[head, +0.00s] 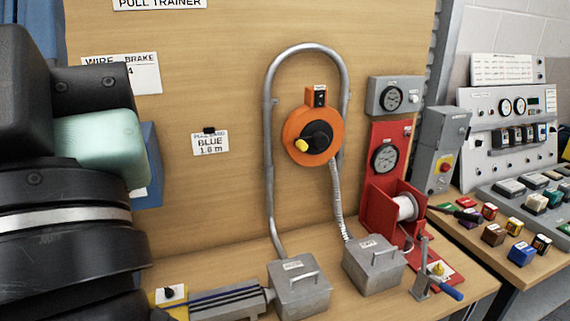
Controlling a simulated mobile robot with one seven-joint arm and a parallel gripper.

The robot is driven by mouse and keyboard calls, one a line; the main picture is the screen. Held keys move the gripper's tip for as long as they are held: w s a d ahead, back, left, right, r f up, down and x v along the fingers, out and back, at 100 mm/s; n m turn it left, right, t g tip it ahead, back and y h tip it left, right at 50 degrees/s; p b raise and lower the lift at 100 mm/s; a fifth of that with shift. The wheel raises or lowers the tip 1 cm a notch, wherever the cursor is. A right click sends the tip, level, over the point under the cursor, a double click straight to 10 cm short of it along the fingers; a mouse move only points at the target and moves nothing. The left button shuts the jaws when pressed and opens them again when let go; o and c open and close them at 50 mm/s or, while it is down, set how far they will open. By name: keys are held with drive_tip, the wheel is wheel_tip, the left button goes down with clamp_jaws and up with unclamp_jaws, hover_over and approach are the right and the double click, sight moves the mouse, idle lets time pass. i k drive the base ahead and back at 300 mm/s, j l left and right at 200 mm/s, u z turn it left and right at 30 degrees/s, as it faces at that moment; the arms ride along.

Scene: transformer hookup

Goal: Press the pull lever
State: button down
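A small lever with a blue grip (445,291) is at the bench's front right, beside the red winch stand (381,148). I take it to be the pull lever, but no readable label confirms this. Its grip slopes down to the right, past a grey upright (422,262). A white spool (407,208) sits in the red stand, behind the lever. My arm fills the left side of the view. My gripper's fingers do not show, and nothing of mine is near the lever.
An orange reel (312,135) hangs inside a bent grey conduit (269,150). Two grey metal boxes (300,290) (374,265) stand left of the lever. A second bench with a control panel and coloured blocks (521,253) is at the right. Space above the lever is open.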

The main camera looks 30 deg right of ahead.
sight(464, 216)
drive_tip(key=l+z, duration=0.15)
drive_tip(key=l, duration=0.25)
drive_tip(key=i+l+z, duration=0.1)
drive_tip(key=l, duration=0.3)
drive_tip(key=l+z, duration=0.15)
drive_tip(key=l, duration=0.25)
drive_tip(key=i+l+z, duration=0.1)
drive_tip(key=l, duration=0.25)
drive_tip(key=i+l+z, duration=0.15)
drive_tip(key=l, duration=0.25)
drive_tip(key=i+l+z, duration=0.1)
drive_tip(key=l, duration=0.25)
drive_tip(key=i+l+z, duration=0.15)
drive_tip(key=l, duration=0.2)
